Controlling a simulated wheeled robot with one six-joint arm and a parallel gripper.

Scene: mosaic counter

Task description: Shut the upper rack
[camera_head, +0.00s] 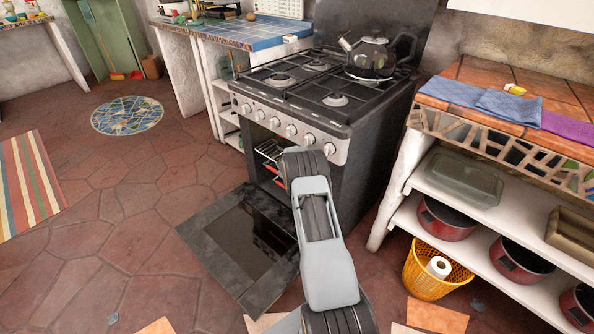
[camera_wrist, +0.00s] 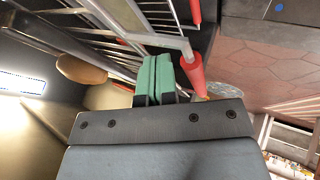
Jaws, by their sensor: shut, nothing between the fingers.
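The stove's oven (camera_head: 290,165) stands open, its door (camera_head: 240,245) folded down flat above the floor. The upper rack (camera_head: 268,149), wire with red parts at its front, shows in the oven opening; how far it is out is hard to tell. In the wrist view wire rack bars (camera_wrist: 128,42) with a red sleeve (camera_wrist: 191,69) lie close to my gripper (camera_wrist: 160,75). Its green fingers are shut and empty, beside the red sleeve; I cannot tell whether they touch. In the head view my arm hides the gripper and part of the racks.
A kettle (camera_head: 370,57) stands on the hob above. Right of the stove, a shelf unit (camera_head: 420,180) holds red pots, with a yellow basket (camera_head: 433,275) below. The tiled floor (camera_head: 90,230) to the left is free.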

